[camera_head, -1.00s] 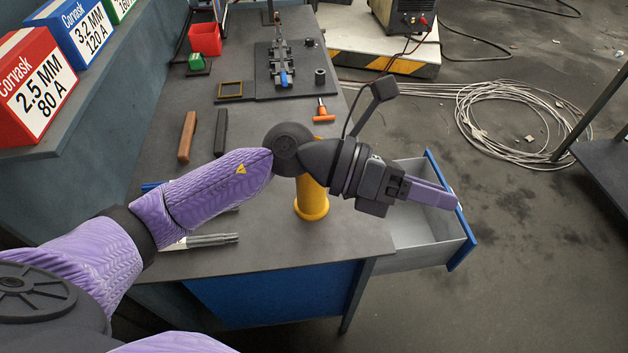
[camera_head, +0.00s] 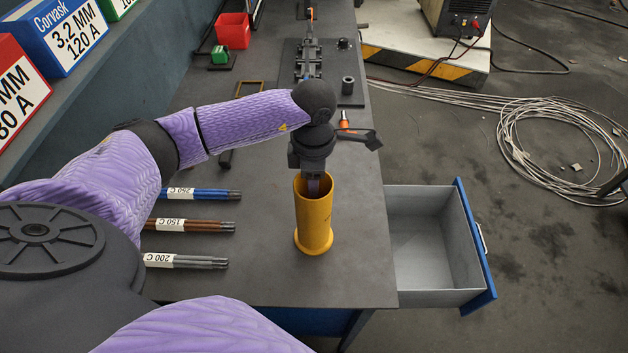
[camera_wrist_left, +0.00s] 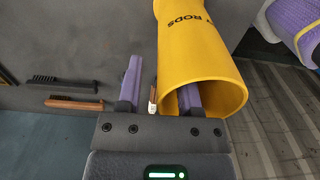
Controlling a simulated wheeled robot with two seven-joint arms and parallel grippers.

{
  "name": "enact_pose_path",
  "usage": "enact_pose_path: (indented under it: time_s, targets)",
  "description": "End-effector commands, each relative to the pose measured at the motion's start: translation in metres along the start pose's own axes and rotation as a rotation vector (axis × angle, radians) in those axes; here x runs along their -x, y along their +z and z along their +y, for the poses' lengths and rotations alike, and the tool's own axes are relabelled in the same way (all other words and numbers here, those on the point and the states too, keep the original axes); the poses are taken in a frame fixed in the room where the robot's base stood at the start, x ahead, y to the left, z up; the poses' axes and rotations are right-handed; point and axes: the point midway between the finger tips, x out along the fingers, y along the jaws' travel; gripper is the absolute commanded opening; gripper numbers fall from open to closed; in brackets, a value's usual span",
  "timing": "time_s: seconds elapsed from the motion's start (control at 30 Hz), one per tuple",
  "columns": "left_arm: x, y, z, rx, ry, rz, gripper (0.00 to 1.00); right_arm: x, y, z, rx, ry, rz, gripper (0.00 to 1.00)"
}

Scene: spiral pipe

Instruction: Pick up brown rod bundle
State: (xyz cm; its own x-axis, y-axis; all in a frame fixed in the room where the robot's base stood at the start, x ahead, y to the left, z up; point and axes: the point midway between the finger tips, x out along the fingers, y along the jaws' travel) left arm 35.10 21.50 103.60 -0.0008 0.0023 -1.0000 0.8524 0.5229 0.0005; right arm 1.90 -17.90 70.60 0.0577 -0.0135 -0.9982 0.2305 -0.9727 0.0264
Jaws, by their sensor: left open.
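The brown rod bundle (camera_head: 198,225), with a white "150 C" label, lies on the grey table between the blue bundle (camera_head: 205,194) and the grey bundle (camera_head: 190,261). My left gripper (camera_head: 317,186) is right of the bundles, at the mouth of the upright yellow tube (camera_head: 314,220). In the left wrist view its open fingers (camera_wrist_left: 162,82) straddle the rim of the yellow tube (camera_wrist_left: 195,45), one apparently inside the mouth and one outside. A small pale and brown end (camera_wrist_left: 153,97) shows between them; I cannot tell what it is. My right gripper is out of view.
An open drawer (camera_head: 425,297) sticks out right of the table. A red bin (camera_head: 233,30) and a clamp fixture (camera_head: 308,60) stand at the back. Two brushes (camera_wrist_left: 70,103) show in the left wrist view. Bare tabletop (camera_head: 265,270) lies between bundles and tube.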

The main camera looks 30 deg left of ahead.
Motion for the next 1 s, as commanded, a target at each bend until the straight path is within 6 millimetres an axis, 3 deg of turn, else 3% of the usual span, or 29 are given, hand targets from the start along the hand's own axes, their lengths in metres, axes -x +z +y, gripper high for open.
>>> enact_pose_path:
  time_s: [0.23, 0.43, 1.0]
  targets:
    - [-0.0032, 0.0003, -0.0002, 0.000, 0.000, -0.001, 0.43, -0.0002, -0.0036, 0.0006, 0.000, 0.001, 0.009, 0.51]
    - [-0.0030, 0.0003, -0.0002, 0.000, 0.000, -0.002, 0.01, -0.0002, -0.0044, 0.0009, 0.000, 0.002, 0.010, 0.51]
    - [-0.0027, 0.0005, -0.0002, 0.000, 0.000, -0.002, 0.00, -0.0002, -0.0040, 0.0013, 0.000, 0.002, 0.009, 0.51]
